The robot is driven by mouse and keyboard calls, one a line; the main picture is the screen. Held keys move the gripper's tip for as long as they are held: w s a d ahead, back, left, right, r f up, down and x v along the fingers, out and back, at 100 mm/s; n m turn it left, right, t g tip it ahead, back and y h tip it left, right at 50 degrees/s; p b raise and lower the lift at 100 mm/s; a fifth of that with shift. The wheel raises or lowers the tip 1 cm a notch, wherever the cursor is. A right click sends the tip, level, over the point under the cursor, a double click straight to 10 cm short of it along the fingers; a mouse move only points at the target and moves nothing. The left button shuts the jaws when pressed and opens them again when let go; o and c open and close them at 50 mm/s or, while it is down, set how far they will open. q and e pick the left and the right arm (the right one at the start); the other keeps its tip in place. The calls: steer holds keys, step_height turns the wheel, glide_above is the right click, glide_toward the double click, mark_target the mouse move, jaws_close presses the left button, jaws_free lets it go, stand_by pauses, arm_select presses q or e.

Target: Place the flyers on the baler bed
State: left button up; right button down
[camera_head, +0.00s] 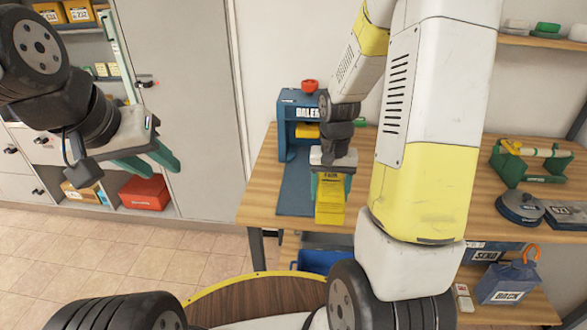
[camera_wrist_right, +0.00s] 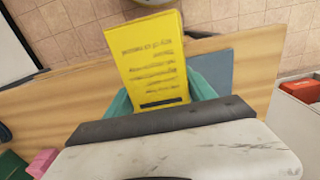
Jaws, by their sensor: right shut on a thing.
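The yellow flyers (camera_head: 330,208) are a flat stack with dark printing, gripped at one end. In the right wrist view the flyers (camera_wrist_right: 150,60) stick out between the teal fingers. My right gripper (camera_head: 331,185) is shut on them, near the front of the workbench. The blue baler (camera_head: 299,107) stands at the back of the bench, and its flat blue-grey bed (camera_head: 293,192) runs forward, just left of the flyers. The bed (camera_wrist_right: 215,70) also shows beside the flyers in the right wrist view. My left gripper (camera_head: 148,165) is open and empty, away at the left.
The wooden bench (camera_head: 262,180) has bare wood beside the bed. A green tape dispenser (camera_head: 530,163) and grey round scale (camera_head: 521,208) lie on the right. A red box (camera_head: 145,191) sits low in the left cabinet. My right arm hides part of the bench.

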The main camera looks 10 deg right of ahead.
steer(key=w+a, duration=0.1)
steer(key=w, duration=0.2)
steer(key=w+a, duration=0.2)
steer(key=w, duration=0.2)
steer(key=w+a+f, duration=0.1)
steer(key=w, duration=0.3)
steer(key=shift+w+a, duration=0.2)
steer(key=shift+a, duration=0.05)
steer(key=shift+f, duration=1.8)
steer(key=shift+f, duration=0.15)
steer(key=shift+c, duration=1.6)
jaws_free()
